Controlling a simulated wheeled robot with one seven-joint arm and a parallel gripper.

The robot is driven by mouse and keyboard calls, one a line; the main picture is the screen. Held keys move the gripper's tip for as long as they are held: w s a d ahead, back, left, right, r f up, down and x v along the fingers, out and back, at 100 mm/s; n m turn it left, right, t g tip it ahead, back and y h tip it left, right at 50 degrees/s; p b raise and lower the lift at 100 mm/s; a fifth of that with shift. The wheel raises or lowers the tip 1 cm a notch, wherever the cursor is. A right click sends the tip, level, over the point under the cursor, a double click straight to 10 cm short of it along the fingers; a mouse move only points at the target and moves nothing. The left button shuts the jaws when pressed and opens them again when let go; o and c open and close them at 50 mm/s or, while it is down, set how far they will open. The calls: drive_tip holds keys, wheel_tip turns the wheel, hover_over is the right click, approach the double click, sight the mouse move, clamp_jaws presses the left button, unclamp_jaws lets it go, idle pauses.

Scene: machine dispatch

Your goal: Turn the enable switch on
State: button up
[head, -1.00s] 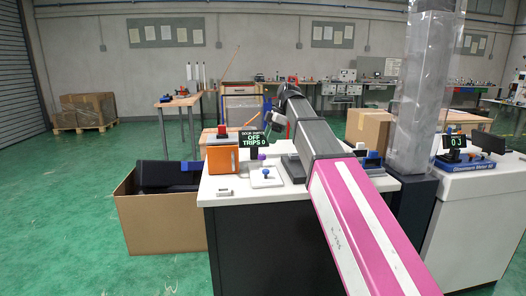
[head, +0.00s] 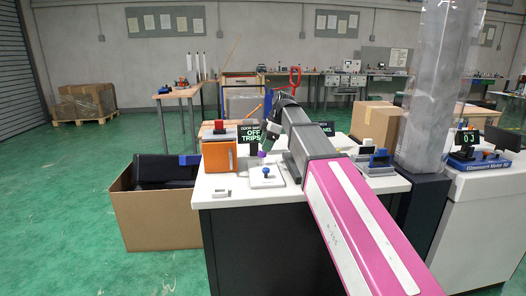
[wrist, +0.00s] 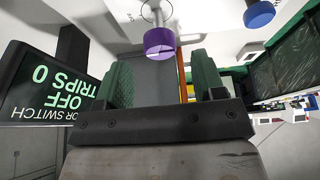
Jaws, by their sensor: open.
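A dark display (head: 250,134) with green text reading DOOR SWITCH, OFF, TRIPS 0 stands on the white bench top; it also shows in the wrist view (wrist: 45,88). A purple-capped knob (wrist: 159,42) on a thin metal stem is just beyond my fingertips in the wrist view, roughly centred between them; its cap shows small in the head view (head: 262,154). A blue knob (head: 265,171) stands on a white plate in front; it also shows in the wrist view (wrist: 259,14). No label tells which is the enable switch. My gripper (wrist: 161,62) is open, its green fingers apart and empty.
An orange box (head: 219,155) stands left of the display. A cardboard box (head: 150,220) stands on the floor at left. The bench's front left is mostly clear.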

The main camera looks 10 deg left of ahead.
sight(262, 152)
drive_tip(key=shift+x, duration=1.6)
drive_tip(key=c, duration=0.9)
